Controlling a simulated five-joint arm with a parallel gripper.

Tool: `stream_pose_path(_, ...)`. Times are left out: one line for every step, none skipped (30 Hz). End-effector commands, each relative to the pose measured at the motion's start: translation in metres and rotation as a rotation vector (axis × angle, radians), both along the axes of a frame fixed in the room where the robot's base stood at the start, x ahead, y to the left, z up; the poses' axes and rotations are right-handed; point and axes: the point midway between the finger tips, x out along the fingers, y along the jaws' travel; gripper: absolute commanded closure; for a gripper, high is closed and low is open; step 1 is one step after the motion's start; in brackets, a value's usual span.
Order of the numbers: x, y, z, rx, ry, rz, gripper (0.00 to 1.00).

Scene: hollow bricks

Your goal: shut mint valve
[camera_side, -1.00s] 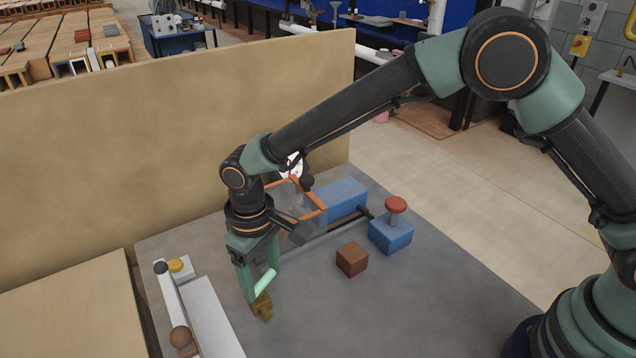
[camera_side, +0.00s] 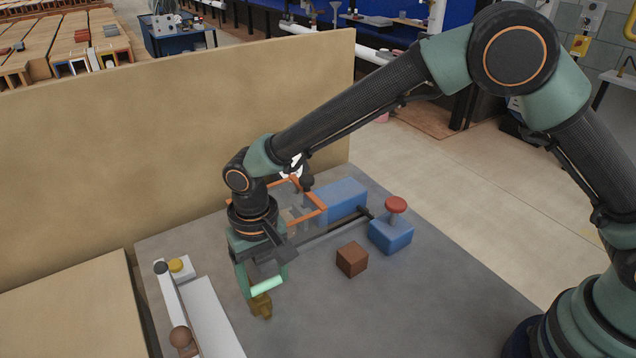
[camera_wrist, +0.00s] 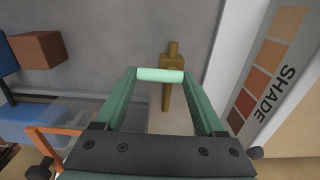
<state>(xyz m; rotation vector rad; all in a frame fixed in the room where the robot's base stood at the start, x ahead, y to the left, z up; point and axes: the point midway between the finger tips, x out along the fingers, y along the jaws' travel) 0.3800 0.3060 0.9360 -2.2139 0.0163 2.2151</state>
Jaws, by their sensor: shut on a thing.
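The mint valve has a mint bar handle (camera_side: 268,286) above a brass body (camera_side: 260,306) on the grey table. My gripper (camera_side: 265,283) is shut on the mint handle, with one green finger at each end of it. The wrist view shows the handle (camera_wrist: 160,75) spanning between the fingers of my gripper (camera_wrist: 160,79). There the brass body (camera_wrist: 174,60) and its pipe run up and down the picture, and the handle lies crosswise to the pipe. Part of the body is hidden under the handle.
A brown cube (camera_side: 352,259) and a blue block with a red button (camera_side: 396,205) stand to the right. Behind are an orange-framed clear box (camera_side: 318,208) and a larger blue block (camera_side: 342,198). Table in front is clear.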

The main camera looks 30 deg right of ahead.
Motion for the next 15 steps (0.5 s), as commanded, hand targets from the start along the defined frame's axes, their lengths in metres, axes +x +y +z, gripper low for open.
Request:
stream_pose_path(0.0008, 0.0004, 0.0019, 0.002, -0.002, -0.004, 0.84)
stream_pose_path(0.0008, 0.0004, 0.0019, 0.002, -0.002, -0.004, 0.84)
stream_pose_path(0.0008, 0.0004, 0.0019, 0.002, -0.002, -0.004, 0.84)
stream_pose_path(0.0008, 0.0004, 0.0019, 0.002, -0.002, -0.004, 0.84)
stream_pose_path(0.0008, 0.0004, 0.0019, 0.002, -0.002, -0.004, 0.84)
stream_pose_path(0.0009, 0.0004, 0.0019, 0.002, -0.002, -0.004, 0.84)
stream_pose_path(0.0009, 0.0004, 0.0019, 0.002, -0.002, -0.004, 0.84)
stream_pose_path(0.0009, 0.0004, 0.0019, 0.002, -0.002, -0.004, 0.84)
stream_pose_path(0.0009, 0.0004, 0.002, 0.002, -0.002, -0.004, 0.21)
stream_pose_path(0.0009, 0.0004, 0.002, 0.002, -0.002, -0.004, 0.1)
stream_pose_path(0.0009, 0.0003, 0.0019, 0.002, -0.002, -0.004, 0.0)
stream_pose_path(0.0008, 0.0003, 0.0017, 0.002, -0.002, -0.003, 0.0)
stream_pose_path(0.0008, 0.0003, 0.0015, 0.002, -0.002, -0.003, 0.0)
stream_pose_path(0.0007, 0.0002, 0.0013, 0.001, -0.002, -0.003, 0.0)
stream_pose_path(0.0006, 0.0002, 0.0012, 0.001, -0.001, -0.002, 0.0)
